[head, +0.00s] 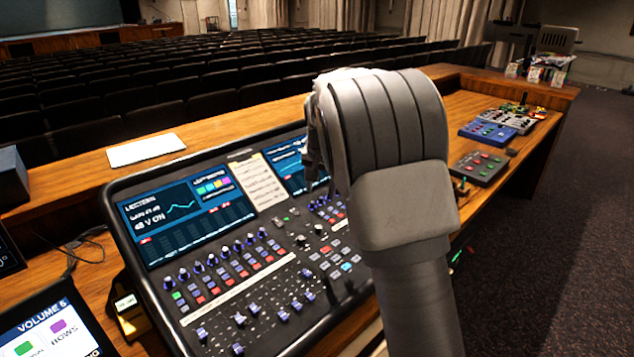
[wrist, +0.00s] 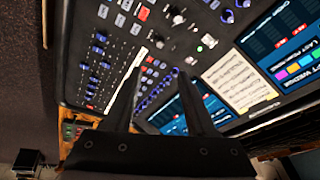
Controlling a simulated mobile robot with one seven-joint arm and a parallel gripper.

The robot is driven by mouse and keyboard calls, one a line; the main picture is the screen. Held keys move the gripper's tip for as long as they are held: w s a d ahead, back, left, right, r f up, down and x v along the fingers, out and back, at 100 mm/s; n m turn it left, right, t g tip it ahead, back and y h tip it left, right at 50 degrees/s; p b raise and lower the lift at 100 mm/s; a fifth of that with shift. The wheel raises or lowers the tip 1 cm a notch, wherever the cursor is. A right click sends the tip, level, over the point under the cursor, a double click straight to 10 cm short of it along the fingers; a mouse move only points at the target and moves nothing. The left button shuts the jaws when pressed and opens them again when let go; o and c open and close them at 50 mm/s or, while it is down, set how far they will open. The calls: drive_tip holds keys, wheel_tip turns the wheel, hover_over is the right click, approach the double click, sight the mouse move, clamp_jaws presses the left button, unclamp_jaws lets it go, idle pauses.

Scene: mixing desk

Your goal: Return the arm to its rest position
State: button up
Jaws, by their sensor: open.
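My arm (head: 395,170) rises large in the middle of the head view, in front of the mixing desk (head: 235,270). It is folded at a thick grey joint near the top. Beyond the fingers is the desk's panel with knobs, coloured buttons, a paper note (wrist: 240,86) and lit screens (wrist: 284,42). The fingers overlap the panel in the picture; I cannot tell how far above it they are.
A tablet (head: 50,325) labelled VOLUME stands at the lower left. A white sheet (head: 146,150) lies on the wooden counter behind the desk. Small control boxes (head: 480,167) stand on the counter at right. Carpeted floor (head: 560,250) on the right is clear. Rows of seats fill the back.

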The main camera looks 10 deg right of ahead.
drive_tip(key=s+r+n+t+y, duration=0.15)
drive_tip(key=s+r, duration=0.35)
drive_tip(key=s, duration=0.9)
drive_tip(key=s+r+n+g, duration=0.1)
drive_tip(key=s+r+n, duration=0.3)
drive_tip(key=s, duration=1)
drive_tip(key=s+f, duration=0.2)
drive_tip(key=s, duration=0.8)
drive_tip(key=shift+s+d+f+t+h, duration=0.2)
drive_tip(key=shift+s+d+t+h, duration=0.2)
drive_tip(key=shift+t+h, duration=0.05)
drive_tip(key=shift+d+n, duration=0.1)
drive_tip(key=shift+n, duration=0.15)
drive_tip(key=shift+d, duration=0.25)
